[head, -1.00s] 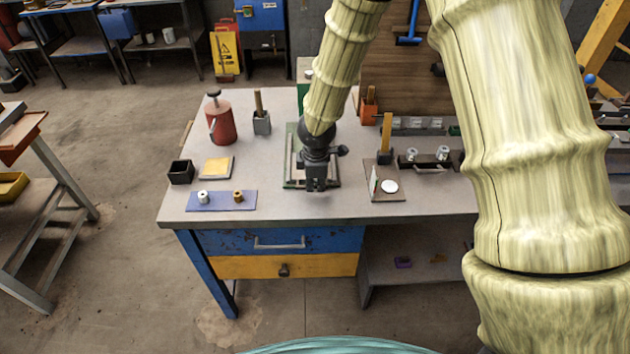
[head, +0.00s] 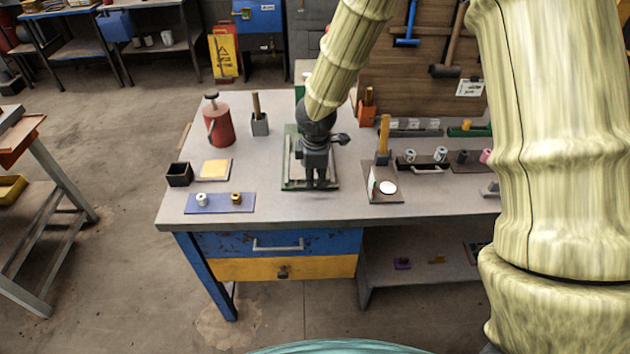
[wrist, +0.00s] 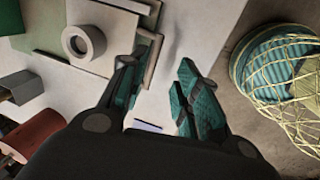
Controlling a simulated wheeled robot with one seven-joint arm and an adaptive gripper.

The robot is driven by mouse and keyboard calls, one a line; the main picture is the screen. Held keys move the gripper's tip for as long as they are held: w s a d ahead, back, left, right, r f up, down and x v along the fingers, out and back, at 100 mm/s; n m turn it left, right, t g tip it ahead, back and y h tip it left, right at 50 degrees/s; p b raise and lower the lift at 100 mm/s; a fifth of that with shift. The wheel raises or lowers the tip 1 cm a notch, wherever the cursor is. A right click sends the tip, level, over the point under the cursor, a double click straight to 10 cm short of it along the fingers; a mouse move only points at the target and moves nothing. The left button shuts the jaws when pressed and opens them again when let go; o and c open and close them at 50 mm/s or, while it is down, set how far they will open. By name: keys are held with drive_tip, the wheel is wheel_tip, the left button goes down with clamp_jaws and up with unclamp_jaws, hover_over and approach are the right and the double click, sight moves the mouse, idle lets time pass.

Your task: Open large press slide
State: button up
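The large press slide shows in the head view as a pale plate in a green frame (head: 290,182) on the workbench, mostly hidden behind my gripper. In the wrist view the plate (wrist: 62,18) carries a grey ring-shaped part (wrist: 83,43), and a pale bar handle (wrist: 153,58) stands at its edge. My gripper (head: 318,187) points down over the front of the frame. In the wrist view its dark green-padded fingers (wrist: 160,92) are apart with nothing between them. The left finger is close to the bar; I cannot tell if they touch.
To the left are a red canister (head: 218,122), a black box (head: 179,174), a yellow pad (head: 216,169) and a blue mat (head: 190,208) with two small parts. To the right is a brown stand (head: 384,196) with a white disc. Drawers (head: 283,268) sit under the bench front.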

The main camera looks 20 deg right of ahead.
wheel_tip(320, 180, up, 7)
drive_tip(key=s, duration=0.1)
drive_tip(key=shift+s+a, duration=0.15)
drive_tip(key=shift+s, duration=0.05)
drive_tip(key=shift+f, duration=0.15)
idle(0.4)
